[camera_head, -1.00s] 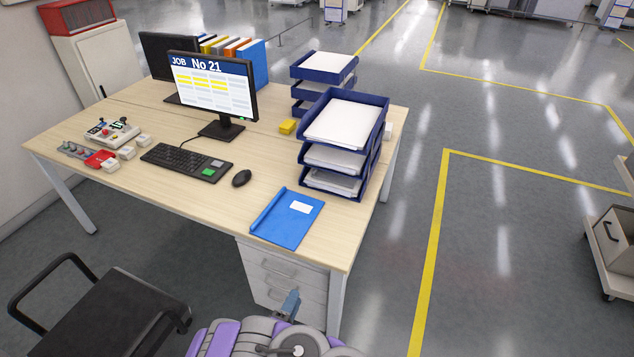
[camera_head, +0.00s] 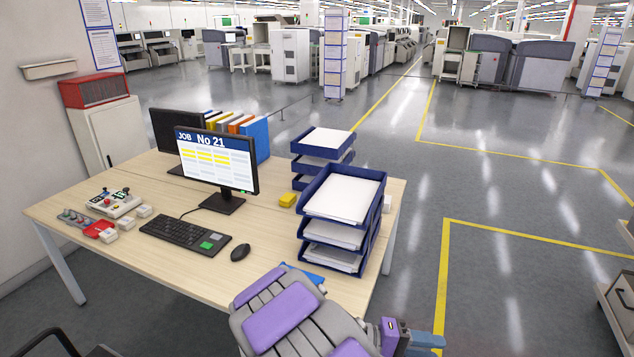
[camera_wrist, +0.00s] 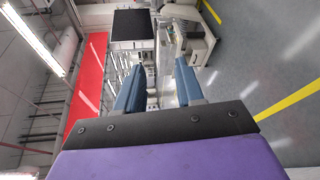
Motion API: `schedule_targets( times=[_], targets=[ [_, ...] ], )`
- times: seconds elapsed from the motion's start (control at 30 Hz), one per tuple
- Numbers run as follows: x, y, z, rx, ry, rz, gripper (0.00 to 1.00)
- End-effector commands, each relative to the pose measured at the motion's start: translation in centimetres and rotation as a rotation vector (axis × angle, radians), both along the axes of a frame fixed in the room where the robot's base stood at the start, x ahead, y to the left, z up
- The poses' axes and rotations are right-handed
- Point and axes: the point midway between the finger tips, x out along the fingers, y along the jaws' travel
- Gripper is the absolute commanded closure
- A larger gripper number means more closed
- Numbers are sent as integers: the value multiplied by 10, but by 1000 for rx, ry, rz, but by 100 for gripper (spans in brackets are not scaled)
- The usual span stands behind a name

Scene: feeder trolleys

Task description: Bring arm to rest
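My arm, grey with purple pads, shows at the bottom of the head view in front of the desk. My gripper (camera_head: 425,340) is at its right end, low in the picture, over the grey floor right of the desk. In the wrist view my gripper (camera_wrist: 159,88) has two blue fingers standing apart with nothing between them. The fingers touch no object.
The wooden desk (camera_head: 165,258) holds a monitor (camera_head: 215,160), keyboard (camera_head: 185,234), mouse (camera_head: 240,252) and stacked blue trays (camera_head: 340,215). A blue folder (camera_head: 303,276) is mostly hidden behind my arm.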

Motion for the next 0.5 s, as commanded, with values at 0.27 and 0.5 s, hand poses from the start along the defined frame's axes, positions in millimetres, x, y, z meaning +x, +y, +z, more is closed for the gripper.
schedule_targets(
  times=[0.27,0.5],
  targets=[
    [-74,-26,28,272,34,-232,63],
    [-133,-21,36,551,48,-349,63]
  ],
)
